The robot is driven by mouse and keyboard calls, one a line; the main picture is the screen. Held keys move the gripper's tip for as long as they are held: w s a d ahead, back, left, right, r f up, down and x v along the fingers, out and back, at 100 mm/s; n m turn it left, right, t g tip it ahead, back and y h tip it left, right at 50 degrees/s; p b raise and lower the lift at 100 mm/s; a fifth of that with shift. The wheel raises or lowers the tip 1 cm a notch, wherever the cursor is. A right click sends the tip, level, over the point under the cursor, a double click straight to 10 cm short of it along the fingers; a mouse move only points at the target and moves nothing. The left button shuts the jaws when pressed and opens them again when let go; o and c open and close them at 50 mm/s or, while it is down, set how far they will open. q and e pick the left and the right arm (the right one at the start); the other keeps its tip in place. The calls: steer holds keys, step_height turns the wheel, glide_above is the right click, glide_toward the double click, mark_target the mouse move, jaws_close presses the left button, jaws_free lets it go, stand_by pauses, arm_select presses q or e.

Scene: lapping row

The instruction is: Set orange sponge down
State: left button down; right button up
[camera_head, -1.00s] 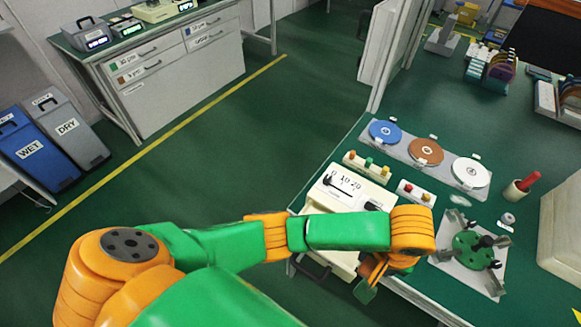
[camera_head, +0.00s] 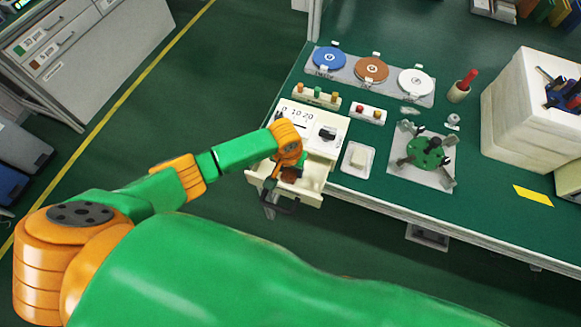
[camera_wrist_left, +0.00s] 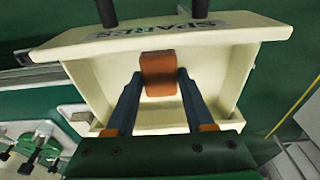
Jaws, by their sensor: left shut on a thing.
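The orange sponge (camera_wrist_left: 158,73) is a small block between the fingertips of my left gripper (camera_wrist_left: 157,80) in the wrist view. The gripper is shut on it. Behind it is the inside of an open cream drawer (camera_wrist_left: 105,78) marked SPARES. The sponge is over or in the drawer; I cannot tell if it touches the floor. In the head view my left gripper (camera_head: 272,182) reaches down at the pulled-out drawer (camera_head: 314,183), under a cream box with a dial (camera_head: 300,117). My right gripper is not in view.
A white dish (camera_head: 357,160) lies right of the dial box. A green fixture (camera_head: 428,153) stands on a plate further right. Blue, brown and white discs (camera_head: 371,69) lie behind. A big white block (camera_head: 525,105) stands at the right. Green tabletop is free near the yellow strip (camera_head: 533,195).

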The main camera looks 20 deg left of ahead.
mark_target(288, 177)
arm_select(q)
steer(key=c, duration=0.6)
jaws_free()
steer(key=shift+a+f, duration=0.1)
steer(key=o, duration=0.3)
steer(key=r, duration=0.4)
steer(key=s+r+p, duration=0.1)
steer(key=r, duration=0.3)
steer(key=r+p, duration=0.1)
steer(key=r, duration=0.3)
steer(key=shift+s+r, duration=0.1)
steer(key=shift+s, duration=0.3)
